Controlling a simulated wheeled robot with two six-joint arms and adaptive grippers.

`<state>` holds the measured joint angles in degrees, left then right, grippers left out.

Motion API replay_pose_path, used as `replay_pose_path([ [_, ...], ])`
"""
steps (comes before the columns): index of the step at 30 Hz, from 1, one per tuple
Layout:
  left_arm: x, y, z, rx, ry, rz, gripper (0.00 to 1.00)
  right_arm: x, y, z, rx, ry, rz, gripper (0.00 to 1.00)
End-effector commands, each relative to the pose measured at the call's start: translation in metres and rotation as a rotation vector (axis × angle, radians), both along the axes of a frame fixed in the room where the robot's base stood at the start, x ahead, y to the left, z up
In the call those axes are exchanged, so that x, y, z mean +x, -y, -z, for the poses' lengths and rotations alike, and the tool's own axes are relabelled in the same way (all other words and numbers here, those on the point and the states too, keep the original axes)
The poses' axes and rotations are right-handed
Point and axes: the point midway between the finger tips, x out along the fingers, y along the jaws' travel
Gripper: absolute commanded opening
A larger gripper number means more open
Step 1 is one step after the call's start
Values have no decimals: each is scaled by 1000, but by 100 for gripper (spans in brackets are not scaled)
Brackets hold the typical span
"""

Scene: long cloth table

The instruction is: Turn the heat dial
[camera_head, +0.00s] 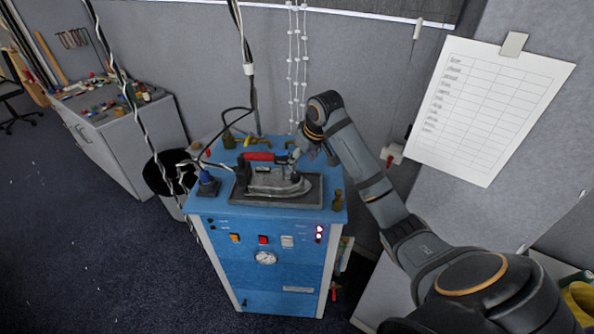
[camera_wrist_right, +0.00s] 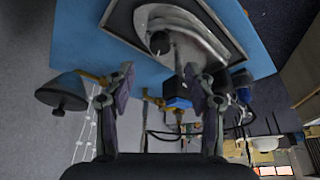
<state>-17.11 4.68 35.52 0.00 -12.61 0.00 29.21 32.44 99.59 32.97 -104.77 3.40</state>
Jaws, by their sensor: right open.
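The iron (camera_head: 275,182) with a red handle (camera_head: 258,157) rests on a dark tray (camera_head: 307,196) on top of the blue cabinet (camera_head: 203,212). In the right wrist view, the iron's grey body (camera_wrist_right: 195,35) carries a small round black knob (camera_wrist_right: 159,43), which looks like the heat dial. I cannot make this knob out in the head view. My right gripper (camera_head: 301,156) is at the back of the iron's tray. In the wrist view its two fingers (camera_wrist_right: 158,88) are spread, with nothing held, and the knob lies beyond the gap. My left gripper is not in view.
The cabinet front has a round gauge (camera_head: 265,257), several switches and lit red lamps (camera_head: 320,233). Cables hang at the left. A paper sheet (camera_head: 490,105) hangs at the right.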

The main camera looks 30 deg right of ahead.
Motion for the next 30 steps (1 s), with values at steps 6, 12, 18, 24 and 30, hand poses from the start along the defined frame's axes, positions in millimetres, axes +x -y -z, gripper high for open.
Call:
replay_pose_path([
  [6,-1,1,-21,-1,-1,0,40,17,0,41,3,-5,1,55],
  [12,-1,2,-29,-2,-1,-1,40,29,0,68,0,-1,0,55],
  [18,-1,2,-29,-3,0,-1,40,31,1,76,-1,0,-1,55],
  [24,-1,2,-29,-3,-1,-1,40,31,1,76,-1,0,-1,48],
  [30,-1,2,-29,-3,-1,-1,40,31,1,75,-1,0,-1,21],
])
